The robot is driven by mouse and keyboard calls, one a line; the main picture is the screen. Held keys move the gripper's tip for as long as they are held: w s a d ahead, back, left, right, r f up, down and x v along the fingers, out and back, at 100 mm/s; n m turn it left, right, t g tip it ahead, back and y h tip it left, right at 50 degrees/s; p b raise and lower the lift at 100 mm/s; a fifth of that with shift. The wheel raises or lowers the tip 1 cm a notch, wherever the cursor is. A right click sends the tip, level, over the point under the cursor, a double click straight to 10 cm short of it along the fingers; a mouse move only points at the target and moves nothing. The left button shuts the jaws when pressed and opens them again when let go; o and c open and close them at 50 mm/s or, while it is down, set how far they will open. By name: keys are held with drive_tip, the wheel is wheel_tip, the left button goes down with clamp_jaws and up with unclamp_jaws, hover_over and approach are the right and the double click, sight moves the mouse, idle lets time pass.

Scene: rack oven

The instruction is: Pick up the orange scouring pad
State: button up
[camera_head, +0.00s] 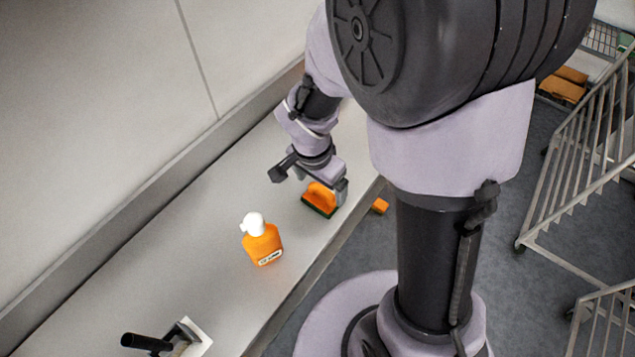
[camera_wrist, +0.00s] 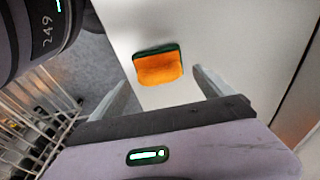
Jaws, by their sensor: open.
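The orange scouring pad (camera_head: 320,197) has a dark green layer and lies on the pale counter (camera_head: 190,235) close to its front edge. The pad also shows in the wrist view (camera_wrist: 159,67), green layer along its far side. My gripper (camera_head: 309,183) is over the counter by the pad. In the wrist view, my gripper (camera_wrist: 160,79) is open, with the pad framed between and just beyond its two fingers. Nothing is held. One finger partly overlaps the pad's right side in the head view.
An orange bottle with a white top (camera_head: 262,243) stands nearer on the counter. A black-handled scraper-like tool (camera_head: 150,342) lies at the near end. A small orange block (camera_head: 380,205) shows past the counter's front edge. A wire rack (camera_head: 575,190) stands right; the wall borders the back.

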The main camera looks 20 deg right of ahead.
sight(321, 189)
drive_tip(key=f, duration=0.2)
drive_tip(key=f+b, duration=0.1)
drive_tip(key=shift+w+d+f, duration=0.1)
drive_tip(key=shift+d+f, duration=0.15)
drive_tip(key=shift+f, duration=0.1)
drive_tip(key=shift+r, duration=0.1)
drive_tip(key=c, duration=1.7)
drive_tip(key=shift+r+p, duration=1.05)
drive_tip(key=shift+r, duration=0.95)
drive_tip(key=s, duration=0.8)
drive_tip(key=shift+r, duration=0.15)
drive_tip(key=s+b, duration=0.2)
drive_tip(key=b, duration=0.2)
drive_tip(key=s+b, duration=0.6)
drive_tip(key=b, duration=0.1)
drive_tip(key=shift+r+b, duration=0.35)
drive_tip(key=shift+r, duration=0.05)
